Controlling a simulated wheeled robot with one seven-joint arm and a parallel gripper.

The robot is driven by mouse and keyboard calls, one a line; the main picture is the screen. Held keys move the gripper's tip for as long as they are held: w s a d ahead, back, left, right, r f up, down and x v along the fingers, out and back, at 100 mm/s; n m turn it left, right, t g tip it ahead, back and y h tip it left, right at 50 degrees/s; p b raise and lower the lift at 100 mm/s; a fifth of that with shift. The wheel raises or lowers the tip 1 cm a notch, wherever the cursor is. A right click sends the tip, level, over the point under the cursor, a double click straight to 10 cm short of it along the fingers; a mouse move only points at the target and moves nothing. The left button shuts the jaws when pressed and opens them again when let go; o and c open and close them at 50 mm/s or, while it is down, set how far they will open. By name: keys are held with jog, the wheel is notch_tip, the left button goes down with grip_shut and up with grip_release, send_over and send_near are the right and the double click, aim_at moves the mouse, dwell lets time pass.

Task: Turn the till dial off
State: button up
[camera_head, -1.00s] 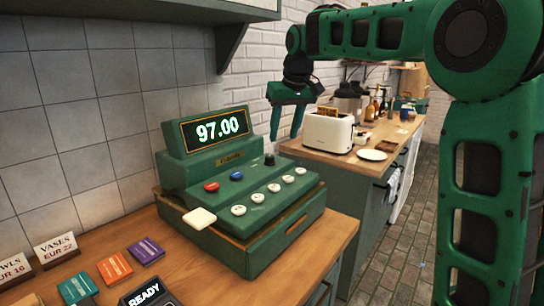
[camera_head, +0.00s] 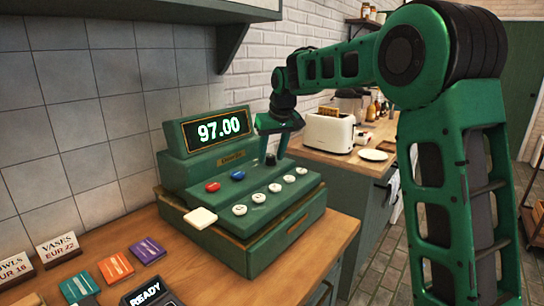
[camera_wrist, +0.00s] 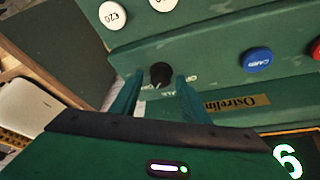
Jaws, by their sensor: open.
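The green till (camera_head: 245,205) stands on the wooden counter, its display (camera_head: 218,128) reading 97.00. The black till dial (camera_wrist: 161,74) shows in the wrist view between my fingers, with a pale pointer mark and partly hidden lettering beside it. In the head view the dial (camera_head: 270,159) is at the till's upper right, largely behind my fingertips. My gripper (camera_head: 272,155) points down over it with its fingers apart; in the wrist view a finger (camera_wrist: 160,85) stands on each side of the dial. I cannot tell whether they touch it.
A blue button (camera_head: 237,175), a red button (camera_head: 213,187) and several white keys lie nearby on the till. A white toaster (camera_head: 329,132) stands on the back counter.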

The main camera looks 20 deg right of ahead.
jog(key=c, duration=1.1)
jog(key=shift+o, duration=0.2)
jog(key=shift+d, duration=0.15)
jog(key=n, duration=0.1)
jog(key=n+y, duration=0.1)
jog(key=n, duration=0.2)
jog(key=shift+w+d+n+y, duration=0.15)
jog(key=shift+d+n+y, duration=0.1)
jog(key=shift+n+y, duration=0.15)
jog(key=n+g, duration=0.1)
jog(key=n, duration=0.1)
jog(key=n+y, duration=0.1)
jog(key=n, duration=0.1)
jog(key=shift+w+d+g, duration=0.1)
jog(key=shift+w+g, duration=0.05)
jog(key=shift+g, duration=0.25)
jog(key=n, duration=0.2)
jog(key=n+g+y, duration=0.1)
jog(key=n, duration=0.1)
jog(key=shift+w+n+g, duration=0.15)
jog(key=shift+n+g, duration=0.15)
jog(key=shift+n, duration=0.1)
jog(key=shift+o, duration=0.2)
jog(key=shift+n+g, duration=0.7)
jog(key=shift+n, duration=1.3)
